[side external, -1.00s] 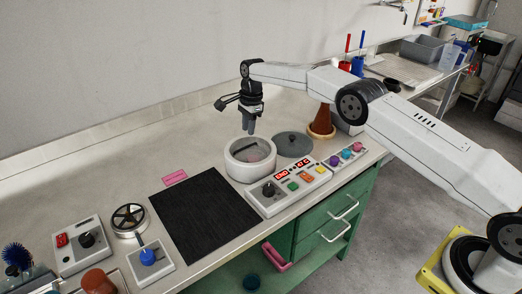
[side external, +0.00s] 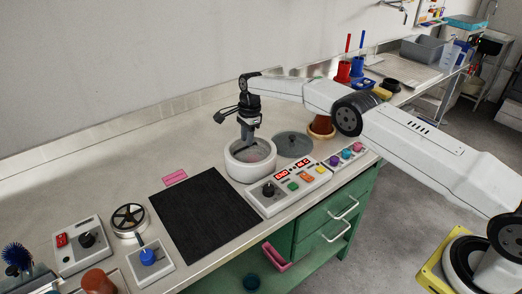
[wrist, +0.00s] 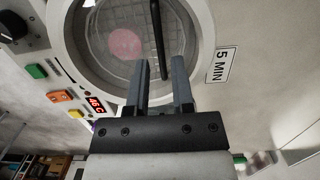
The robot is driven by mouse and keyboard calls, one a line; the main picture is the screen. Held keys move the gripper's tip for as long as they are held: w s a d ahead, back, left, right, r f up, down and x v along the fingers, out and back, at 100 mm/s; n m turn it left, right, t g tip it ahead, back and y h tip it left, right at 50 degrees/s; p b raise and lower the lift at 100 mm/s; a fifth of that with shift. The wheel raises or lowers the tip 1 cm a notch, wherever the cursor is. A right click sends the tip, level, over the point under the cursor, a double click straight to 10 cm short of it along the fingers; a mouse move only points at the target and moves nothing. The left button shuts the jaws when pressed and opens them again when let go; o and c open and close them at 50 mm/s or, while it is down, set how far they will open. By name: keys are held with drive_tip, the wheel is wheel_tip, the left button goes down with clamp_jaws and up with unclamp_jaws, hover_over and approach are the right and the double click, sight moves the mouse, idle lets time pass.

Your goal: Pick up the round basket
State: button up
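The round basket (wrist: 128,18) shows in the wrist view as a wire mesh with a pink round patch over it, inside the white round oven (wrist: 205,50). A dark upright bar (wrist: 159,35), which looks like its handle, reaches down to between my fingertips. My gripper (wrist: 158,78) is open, with a finger on each side of the bar's lower end; I cannot tell whether they are at the same depth. In the side external view my gripper (side external: 247,141) points down at the open top of the white oven (side external: 240,172). The basket is mostly hidden there.
A grey round lid (side external: 292,146) lies beside the oven at the back right. The control panel (side external: 290,187) with coloured buttons stands in front.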

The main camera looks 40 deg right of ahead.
sight(245, 146)
drive_tip(key=shift+a+f, duration=0.2)
drive_tip(key=shift+f, duration=0.8)
drive_tip(key=shift+a+f, duration=0.15)
drive_tip(key=shift+f, duration=0.85)
clamp_jaws()
